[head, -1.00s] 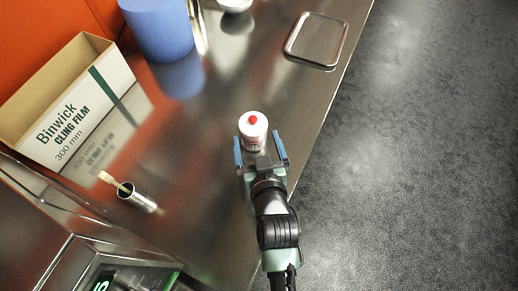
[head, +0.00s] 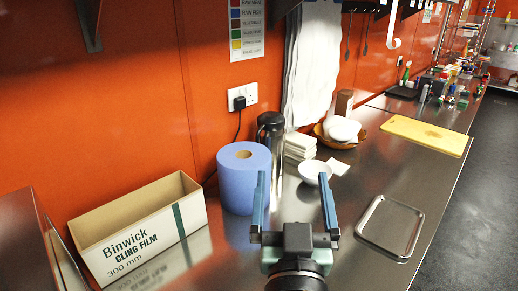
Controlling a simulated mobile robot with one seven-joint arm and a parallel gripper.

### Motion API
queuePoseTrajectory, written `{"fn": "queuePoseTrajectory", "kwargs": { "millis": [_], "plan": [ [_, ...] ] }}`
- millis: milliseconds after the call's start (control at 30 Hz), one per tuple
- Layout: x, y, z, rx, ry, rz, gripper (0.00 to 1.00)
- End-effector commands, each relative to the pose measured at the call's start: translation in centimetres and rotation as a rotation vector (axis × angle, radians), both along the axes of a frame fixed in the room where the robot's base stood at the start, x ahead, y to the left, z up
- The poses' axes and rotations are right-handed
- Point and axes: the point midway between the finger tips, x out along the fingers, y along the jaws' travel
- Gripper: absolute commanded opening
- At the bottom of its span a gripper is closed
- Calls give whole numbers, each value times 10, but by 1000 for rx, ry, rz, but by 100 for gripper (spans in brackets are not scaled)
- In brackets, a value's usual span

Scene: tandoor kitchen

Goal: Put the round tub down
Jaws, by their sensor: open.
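My gripper (head: 293,178) is at the lower middle of the head view, with its two blue fingers spread wide. It is open, and nothing is held between the fingers. The round tub does not show in this view. The steel counter (head: 350,185) extends behind and to the right of my gripper.
A Binwick cling film box (head: 140,240) and a blue paper roll (head: 240,190) stand left of my gripper. A white bowl (head: 314,172) is behind it. A steel tray (head: 390,228) lies to the right, and a yellow board (head: 427,134) farther back.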

Motion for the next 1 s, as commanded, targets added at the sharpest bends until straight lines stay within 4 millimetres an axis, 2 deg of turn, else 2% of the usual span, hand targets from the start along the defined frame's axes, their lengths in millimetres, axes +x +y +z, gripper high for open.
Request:
{"fn": "queuePoseTrajectory", "kwargs": {
  "millis": [33,100,200,300,400,500,600,1000],
  "plan": [
    [-4,8,47,-8,-88,12,100],
    [-15,19,103,-14,-193,26,100],
    [-40,32,172,-18,-335,42,100],
    [-68,42,224,-17,-451,56,100],
    [-93,48,258,-14,-535,65,100],
    [-107,50,276,-12,-580,68,100],
    [-113,51,282,-10,-597,69,100],
    [-112,51,281,-11,-595,70,100]
  ]
}}
